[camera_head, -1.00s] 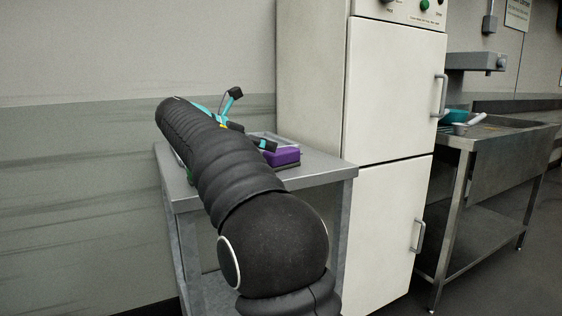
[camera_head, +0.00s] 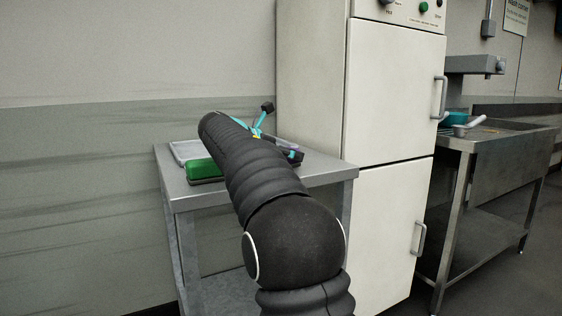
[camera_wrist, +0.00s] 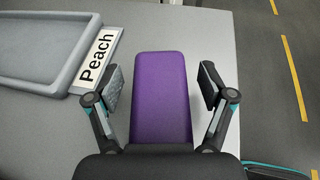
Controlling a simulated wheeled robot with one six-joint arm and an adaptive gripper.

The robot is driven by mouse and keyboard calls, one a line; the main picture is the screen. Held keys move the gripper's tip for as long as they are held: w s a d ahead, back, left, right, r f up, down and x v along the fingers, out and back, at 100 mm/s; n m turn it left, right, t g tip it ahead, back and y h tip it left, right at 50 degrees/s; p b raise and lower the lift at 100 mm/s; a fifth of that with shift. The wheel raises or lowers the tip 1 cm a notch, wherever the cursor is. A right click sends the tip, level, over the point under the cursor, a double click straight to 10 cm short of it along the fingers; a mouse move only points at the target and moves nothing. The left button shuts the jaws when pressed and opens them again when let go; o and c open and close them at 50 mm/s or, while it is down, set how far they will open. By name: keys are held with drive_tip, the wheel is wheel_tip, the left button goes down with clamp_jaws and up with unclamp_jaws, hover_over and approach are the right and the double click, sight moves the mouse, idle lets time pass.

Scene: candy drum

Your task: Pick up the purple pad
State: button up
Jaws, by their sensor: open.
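The purple pad (camera_wrist: 160,95) lies on the metal table (camera_head: 330,172). In the wrist view it is centred between the two fingers of my gripper (camera_wrist: 160,90). The fingers are spread, one on each side of the pad, with a gap showing on both sides. I cannot tell how high the fingers are above the table. In the head view my arm hides nearly all of the pad, and my gripper shows only in part behind the arm (camera_head: 275,145).
A grey tray (camera_wrist: 62,72) with a "Peach" label (camera_wrist: 97,60) lies left of the pad. A green object (camera_head: 204,170) sits on the table's left part. A tall white cabinet (camera_head: 390,100) stands behind the table's right side. A metal sink table (camera_head: 490,165) is farther right.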

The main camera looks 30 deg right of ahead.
drive_tip(key=c, duration=1.1)
drive_tip(key=shift+o, duration=0.2)
drive_tip(key=shift+r, duration=0.2)
